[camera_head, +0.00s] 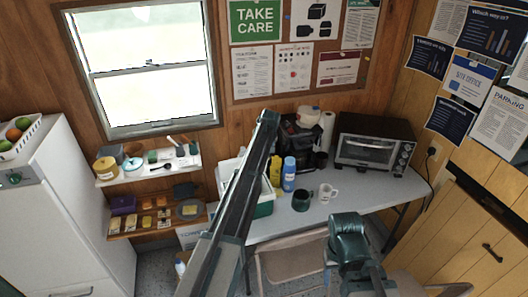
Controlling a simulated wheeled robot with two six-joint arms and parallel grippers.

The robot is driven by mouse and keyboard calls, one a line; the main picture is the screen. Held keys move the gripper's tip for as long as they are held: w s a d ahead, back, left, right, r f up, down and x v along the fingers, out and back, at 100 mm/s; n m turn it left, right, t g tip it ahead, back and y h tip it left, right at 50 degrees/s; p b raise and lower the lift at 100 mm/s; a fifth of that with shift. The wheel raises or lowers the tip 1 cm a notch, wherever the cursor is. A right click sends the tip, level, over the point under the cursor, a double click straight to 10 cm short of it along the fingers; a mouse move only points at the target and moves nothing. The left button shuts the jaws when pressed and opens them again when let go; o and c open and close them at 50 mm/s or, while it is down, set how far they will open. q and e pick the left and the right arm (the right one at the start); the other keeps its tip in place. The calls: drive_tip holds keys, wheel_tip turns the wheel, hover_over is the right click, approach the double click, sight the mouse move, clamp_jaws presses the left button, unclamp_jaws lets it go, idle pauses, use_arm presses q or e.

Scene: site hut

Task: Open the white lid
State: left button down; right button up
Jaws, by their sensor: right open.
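A green-and-white box (264,209) stands on the left end of the grey table. Its white lid (226,172) is partly hidden behind my left arm, which crosses in front of it. I cannot tell how far the lid is open. My left gripper is not seen. My right gripper (348,243) is open, low at the front of the table and to the right of the box. It is apart from the lid and appears empty.
Yellow and blue bottles (289,174) stand right beside the box. A dark mug (302,199), a white mug (328,194), a coffee machine (300,138) and a toaster oven (372,149) share the table (385,190). A folding chair (290,264) stands in front.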

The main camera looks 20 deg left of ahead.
use_arm(q)
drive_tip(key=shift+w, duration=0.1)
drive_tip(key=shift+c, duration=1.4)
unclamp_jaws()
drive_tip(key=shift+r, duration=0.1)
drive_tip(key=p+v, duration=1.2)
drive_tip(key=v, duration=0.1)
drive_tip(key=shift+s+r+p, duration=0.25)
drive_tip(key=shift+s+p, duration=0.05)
drive_tip(key=shift+p, duration=0.05)
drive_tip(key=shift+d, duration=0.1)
